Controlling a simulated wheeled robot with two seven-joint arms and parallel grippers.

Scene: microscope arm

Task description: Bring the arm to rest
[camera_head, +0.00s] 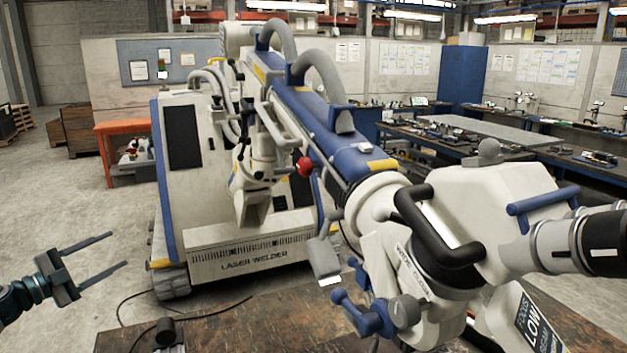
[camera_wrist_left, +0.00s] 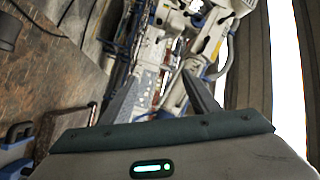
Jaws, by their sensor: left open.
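The blue and white microscope arm (camera_head: 312,115) reaches from the laser welder (camera_head: 215,190) toward the front right. The white microscope head (camera_head: 480,215) hangs at its near end, with a black handle (camera_head: 430,225) and blue handles on it. A red knob (camera_head: 305,165) sits beside the arm. My left gripper (camera_head: 118,249) is open and empty at the left, well apart from the arm and head. Its two fingers also show in the left wrist view (camera_wrist_left: 160,85), with welder and arm parts beyond them. My right gripper is out of view.
A worn brown tabletop (camera_head: 240,322) lies below the head, with a small dark cylinder (camera_head: 166,332) on it. A black cable (camera_head: 130,305) lies on the floor. An orange table (camera_head: 112,127) stands behind at left.

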